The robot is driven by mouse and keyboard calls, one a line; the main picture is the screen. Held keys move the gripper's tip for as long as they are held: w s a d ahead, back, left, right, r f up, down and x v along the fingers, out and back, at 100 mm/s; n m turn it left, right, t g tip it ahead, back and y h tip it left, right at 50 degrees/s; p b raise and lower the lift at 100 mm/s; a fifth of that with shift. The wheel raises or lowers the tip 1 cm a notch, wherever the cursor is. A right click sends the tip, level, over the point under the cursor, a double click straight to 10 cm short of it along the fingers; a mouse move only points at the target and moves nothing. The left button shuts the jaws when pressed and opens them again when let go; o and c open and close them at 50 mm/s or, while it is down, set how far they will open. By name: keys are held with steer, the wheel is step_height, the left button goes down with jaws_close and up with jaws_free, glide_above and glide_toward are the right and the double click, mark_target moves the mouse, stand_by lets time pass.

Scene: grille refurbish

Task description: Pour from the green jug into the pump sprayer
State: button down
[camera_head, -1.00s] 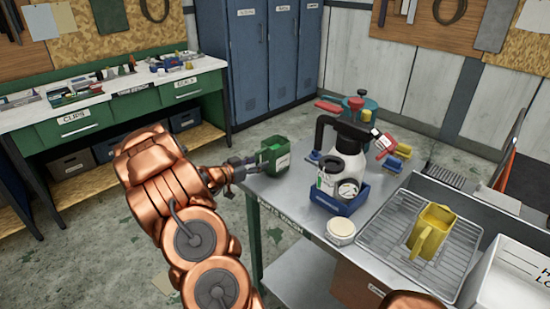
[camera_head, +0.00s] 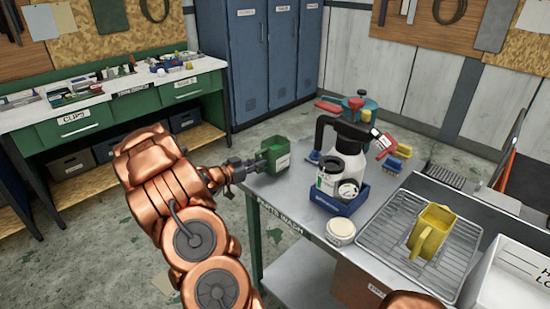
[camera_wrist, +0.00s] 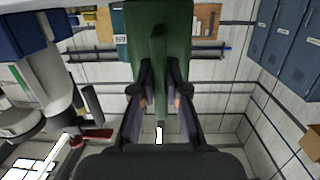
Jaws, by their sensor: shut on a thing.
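The green jug (camera_head: 277,154) is at the left end of the parts-wash table, looking upright. My gripper (camera_head: 258,164) is shut on its handle side. In the wrist view the green jug (camera_wrist: 165,32) fills the top middle, and the fingers of my gripper (camera_wrist: 160,95) stand on both sides of its handle. I cannot tell whether the jug touches the table, and its inside is not clear. The pump sprayer (camera_head: 346,150), white with a black handle, stands to the right of the jug in a blue tray. It also shows at the left of the wrist view (camera_wrist: 30,95).
The blue tray (camera_head: 345,206) also holds a small white container (camera_head: 329,172). A round white lid or tin (camera_head: 341,227) lies in front. Brushes and a red-topped green can (camera_head: 358,106) stand behind the sprayer.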

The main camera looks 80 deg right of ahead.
mark_target(257, 152)
steer(key=shift+r+p, duration=0.5)
steer(key=shift+r, duration=0.3)
stand_by(0.4)
steer(key=shift+r+p, duration=1.4)
steer(key=shift+r, duration=0.85)
steer(key=shift+r, duration=0.1)
steer(key=shift+r+p, duration=2.15)
steer(key=shift+r, duration=0.75)
steer(key=shift+w, duration=0.1)
